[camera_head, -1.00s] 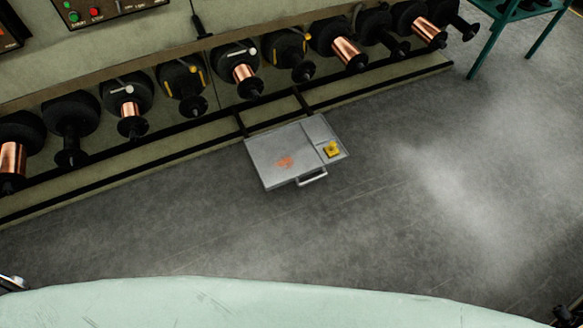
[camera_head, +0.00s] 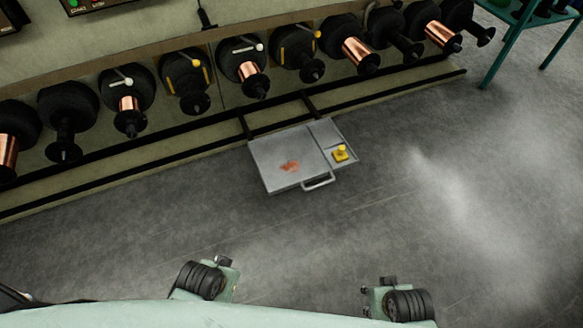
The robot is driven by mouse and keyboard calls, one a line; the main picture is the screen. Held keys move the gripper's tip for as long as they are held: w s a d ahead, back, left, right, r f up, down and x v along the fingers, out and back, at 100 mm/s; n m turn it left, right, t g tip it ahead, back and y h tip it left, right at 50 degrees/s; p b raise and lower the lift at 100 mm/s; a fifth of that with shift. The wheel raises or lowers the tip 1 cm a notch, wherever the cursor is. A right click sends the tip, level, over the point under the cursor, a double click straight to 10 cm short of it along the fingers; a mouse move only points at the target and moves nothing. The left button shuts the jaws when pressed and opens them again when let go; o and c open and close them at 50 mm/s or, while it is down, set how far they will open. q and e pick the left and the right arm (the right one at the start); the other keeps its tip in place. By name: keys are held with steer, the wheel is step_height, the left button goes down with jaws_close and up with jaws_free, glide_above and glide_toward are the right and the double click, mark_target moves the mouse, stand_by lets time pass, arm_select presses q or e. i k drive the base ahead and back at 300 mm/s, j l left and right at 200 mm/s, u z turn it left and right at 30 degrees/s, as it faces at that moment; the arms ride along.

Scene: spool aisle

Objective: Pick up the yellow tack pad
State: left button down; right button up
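The yellow tack pad (camera_head: 340,154) is a small yellow block with a raised knob on top. I cannot make out my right gripper's fingers clearly either.
An orange-brown patch (camera_head: 290,166) marks the tray's larger section, and a handle (camera_head: 318,181) is on its near side. Behind stands a rack with a row of black and copper spools (camera_head: 357,52). A teal stand (camera_head: 497,55) is at the upper right. The grey floor (camera_head: 400,215) in front is clear.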

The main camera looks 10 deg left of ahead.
mark_target(340, 155)
steer(key=i+l+u, duration=0.3)
steer(key=i+l, duration=0.15)
steer(key=i+l+u, duration=0.35)
steer(key=i+l, duration=0.2)
